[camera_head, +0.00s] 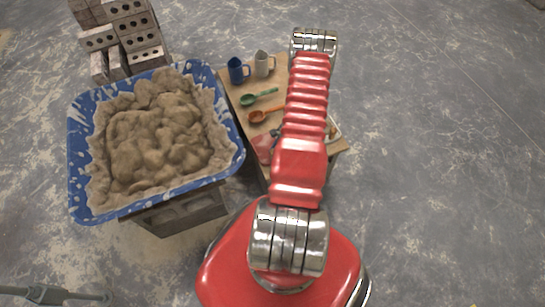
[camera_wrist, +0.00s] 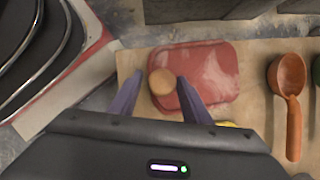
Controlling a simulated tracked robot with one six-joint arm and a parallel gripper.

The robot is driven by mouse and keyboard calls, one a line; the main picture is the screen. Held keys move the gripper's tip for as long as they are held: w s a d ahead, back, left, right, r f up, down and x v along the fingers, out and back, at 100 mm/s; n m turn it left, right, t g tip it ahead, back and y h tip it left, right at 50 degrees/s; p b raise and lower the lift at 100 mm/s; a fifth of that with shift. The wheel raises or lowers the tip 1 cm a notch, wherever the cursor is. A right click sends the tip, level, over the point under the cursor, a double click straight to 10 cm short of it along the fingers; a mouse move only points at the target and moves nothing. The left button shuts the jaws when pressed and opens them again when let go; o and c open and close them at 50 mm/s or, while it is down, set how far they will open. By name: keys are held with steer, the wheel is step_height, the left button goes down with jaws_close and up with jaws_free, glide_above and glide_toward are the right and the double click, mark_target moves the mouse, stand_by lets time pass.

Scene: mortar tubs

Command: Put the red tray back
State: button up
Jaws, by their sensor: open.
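The red tray (camera_wrist: 212,72) lies flat on the wooden bench top in the wrist view. In the head view the red tray (camera_head: 263,147) shows only in part, left of my red arm, which hides the rest. A round tan piece (camera_wrist: 162,82) is at the tray's left side in the wrist view; I cannot tell whether it is part of the tray. My gripper (camera_wrist: 160,78) is open, its two dark fingers on either side of the round piece. No contact is clear. In the head view my arm hides the gripper.
The bench (camera_head: 237,92) also holds an orange spoon (camera_head: 258,117), a green spoon (camera_head: 258,97), a blue mug (camera_head: 237,70) and a grey jug (camera_head: 264,64). A blue tub (camera_head: 78,190) of mortar stands close on the left. Open floor lies to the right.

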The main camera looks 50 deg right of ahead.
steer(key=shift+r, duration=0.1)
steer(key=v, duration=1.1)
steer(key=shift+r, duration=0.4)
steer(key=shift+d, duration=0.1)
steer(key=shift+s, duration=0.1)
